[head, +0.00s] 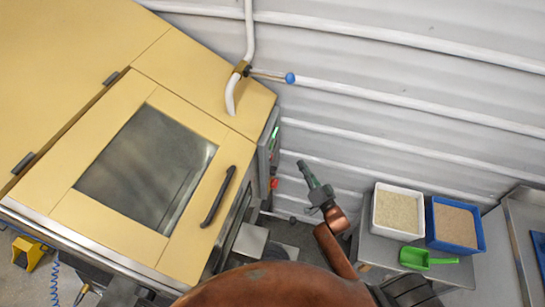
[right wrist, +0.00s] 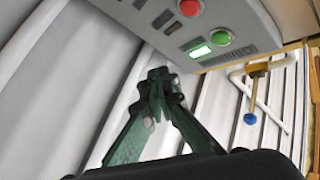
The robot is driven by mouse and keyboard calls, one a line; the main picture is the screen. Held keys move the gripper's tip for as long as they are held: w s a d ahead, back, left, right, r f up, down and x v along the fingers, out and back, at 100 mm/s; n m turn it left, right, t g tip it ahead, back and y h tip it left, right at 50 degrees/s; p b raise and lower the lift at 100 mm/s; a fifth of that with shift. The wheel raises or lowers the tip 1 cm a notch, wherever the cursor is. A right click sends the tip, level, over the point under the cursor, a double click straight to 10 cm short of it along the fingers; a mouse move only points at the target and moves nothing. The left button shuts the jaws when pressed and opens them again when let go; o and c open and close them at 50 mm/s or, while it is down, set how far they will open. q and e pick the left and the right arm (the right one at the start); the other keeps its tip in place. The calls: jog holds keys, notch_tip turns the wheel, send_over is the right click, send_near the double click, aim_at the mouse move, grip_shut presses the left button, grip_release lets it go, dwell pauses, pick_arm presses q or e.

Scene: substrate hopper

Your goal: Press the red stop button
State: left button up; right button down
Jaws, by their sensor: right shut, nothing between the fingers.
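The red stop button (right wrist: 190,7) sits on a grey control panel (right wrist: 205,35) at the top of the right wrist view, beside a green button (right wrist: 221,38) and a lit green indicator. In the head view the red button (head: 273,183) shows small on the right side of the yellow machine. My right gripper (head: 303,165) is shut and empty, to the right of the panel and apart from it. In the right wrist view its closed fingertips (right wrist: 158,75) lie below the panel in the picture, not touching the button. My left gripper is not in view.
The yellow machine (head: 185,60) has a dark window and a black handle (head: 218,196). A pipe carries a blue-knobbed lever (head: 290,78). At right, a white bin (head: 398,234), a blue bin (head: 433,245) and a green scoop (head: 415,259) sit on a bench. A corrugated wall stands behind.

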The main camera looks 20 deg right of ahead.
jog(key=shift+a, duration=0.1)
jog(key=w+a+b, duration=0.2)
jog(key=w+a, duration=0.3)
jog(key=a, duration=0.2)
jog(key=shift+w, duration=0.2)
dwell(0.3)
dwell(1.4)
jog(key=shift+w+a, duration=0.25)
jog(key=shift+a, duration=0.05)
jog(key=shift+w+a, duration=0.25)
jog(key=shift+a, duration=0.1)
dwell(0.7)
jog(key=shift+s+d, duration=0.1)
dwell(0.4)
jog(key=shift+s+d+p, duration=0.4)
jog(key=shift+s+d, duration=0.05)
jog(key=shift+d, duration=0.1)
